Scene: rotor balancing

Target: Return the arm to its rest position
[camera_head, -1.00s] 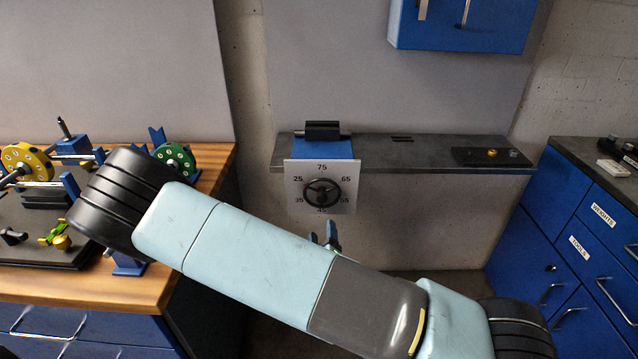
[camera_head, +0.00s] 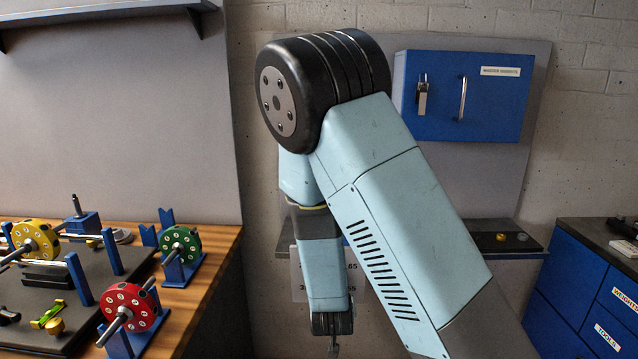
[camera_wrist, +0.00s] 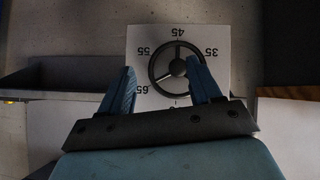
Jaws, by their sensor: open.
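My arm (camera_head: 390,220) is folded in the head view. Its dark elbow joint is raised high in the middle, and its forearm hangs down behind the upper arm. My gripper (camera_wrist: 160,64) shows in the wrist view with its two blue fingers spread apart and nothing between them. The dial plate (camera_wrist: 210,42) with its black handwheel (camera_wrist: 176,66) appears upside down beyond the fingers; I cannot tell the exact gap. In the head view my arm covers most of the plate, and only the wrist end shows low in the middle.
A wooden bench (camera_head: 215,262) at left carries a yellow rotor (camera_head: 36,240), a green rotor (camera_head: 180,244) and a red rotor (camera_head: 130,307) on blue stands. A blue wall cabinet (camera_head: 500,105) hangs behind my arm at upper right. Blue drawers (camera_head: 570,275) stand at right.

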